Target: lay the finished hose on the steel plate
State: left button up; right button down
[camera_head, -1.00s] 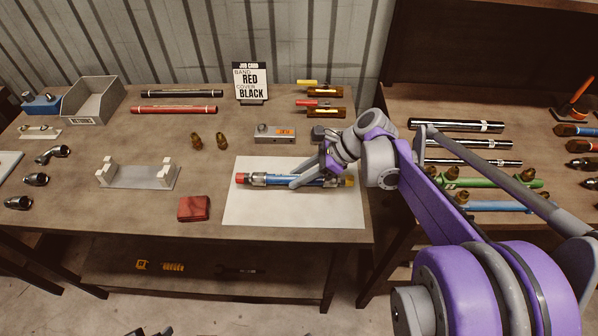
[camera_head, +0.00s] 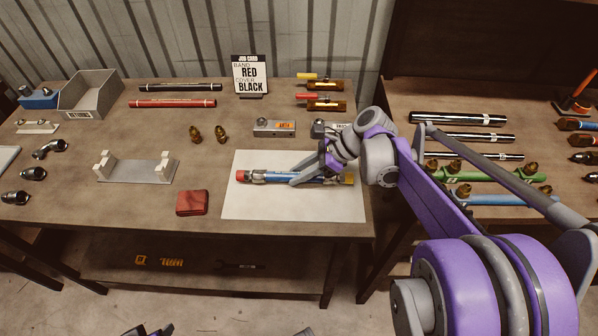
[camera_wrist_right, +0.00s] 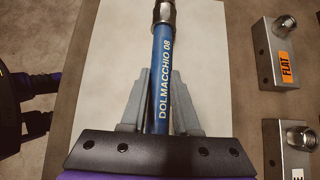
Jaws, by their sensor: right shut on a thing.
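The finished hose (camera_head: 276,177) is blue, with metal end fittings, a red left end and a yellow right end. It lies level along the pale steel plate (camera_head: 256,207); whether it touches the plate I cannot tell. My right gripper (camera_head: 296,182) is shut on the hose near its middle. In the right wrist view the hose (camera_wrist_right: 164,75) runs between the grey fingers (camera_wrist_right: 151,112), with the plate (camera_wrist_right: 213,60) underneath. The fingers and wrist hide part of the hose's right half.
Steel blocks (camera_head: 274,128) stand just behind the plate. A red folded cloth (camera_head: 192,203) and a white cradle (camera_head: 137,171) lie to its left. A job card (camera_head: 250,77) stands behind. A second table (camera_head: 395,103) with hoses is at the right, past a gap.

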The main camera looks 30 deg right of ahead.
jog(key=shift+f, duration=0.4)
jog(key=c, duration=0.6)
grip_release()
